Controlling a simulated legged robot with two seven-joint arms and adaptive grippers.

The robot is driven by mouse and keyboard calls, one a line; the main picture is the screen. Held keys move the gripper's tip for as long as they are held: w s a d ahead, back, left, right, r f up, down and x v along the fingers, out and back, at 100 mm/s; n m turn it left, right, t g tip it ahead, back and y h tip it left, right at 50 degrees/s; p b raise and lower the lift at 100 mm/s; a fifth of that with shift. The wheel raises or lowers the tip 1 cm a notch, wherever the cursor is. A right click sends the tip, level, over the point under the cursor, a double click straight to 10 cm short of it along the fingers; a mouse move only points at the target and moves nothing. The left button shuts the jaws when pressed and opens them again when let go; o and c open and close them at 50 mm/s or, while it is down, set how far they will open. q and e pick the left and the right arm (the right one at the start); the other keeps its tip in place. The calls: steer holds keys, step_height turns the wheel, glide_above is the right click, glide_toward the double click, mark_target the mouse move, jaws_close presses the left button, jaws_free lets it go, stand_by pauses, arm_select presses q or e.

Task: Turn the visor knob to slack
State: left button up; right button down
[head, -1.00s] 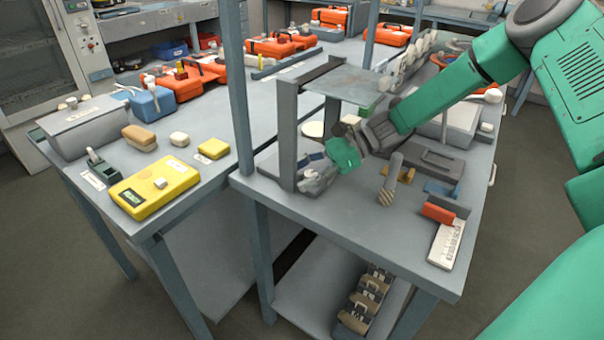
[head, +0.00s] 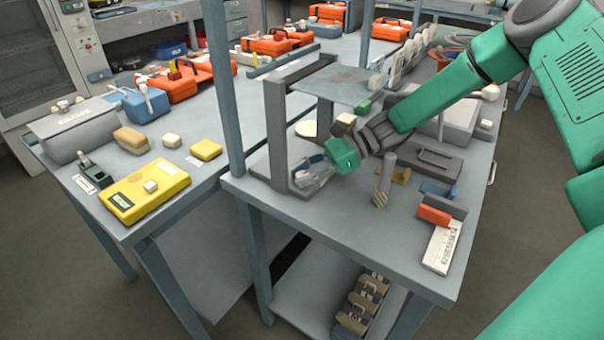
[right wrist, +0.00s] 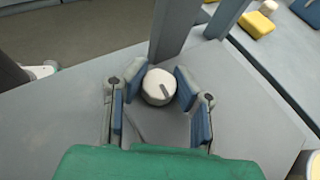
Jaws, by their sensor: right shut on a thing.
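The visor knob (right wrist: 157,82) is a round whitish knob with a short dark line on its face, pointing to the lower right in the right wrist view. My right gripper (right wrist: 161,88) has its blue-padded fingers on both sides of the knob and is shut on it. In the head view my right gripper (head: 312,172) is low beside the grey upright of the stand (head: 278,135), and the knob is hidden there by the fingers. I cannot read any slack mark. My left gripper is in neither view.
A flat plate (head: 335,84) tops the stand above my gripper. A short upright cylinder (head: 384,175), a dark grey tray (head: 430,160) and a red block (head: 433,215) are to its right. A yellow case (head: 145,190) lies on the left bench. The bench's front surface is clear.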

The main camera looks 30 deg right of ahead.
steer(key=n+g, duration=0.1)
steer(key=n+g+b, duration=0.1)
steer(key=shift+w+d+n+y, duration=0.15)
steer(key=shift+w+n+y, duration=0.1)
steer(key=shift+n+y, duration=0.05)
steer(key=shift+r+n+g+b, duration=0.1)
steer(key=shift+n+g+b, duration=0.2)
steer(key=shift+n+g, duration=0.65)
steer(key=shift+d+r+g, duration=0.1)
steer(key=shift+g, duration=0.35)
steer(key=shift+r, duration=0.1)
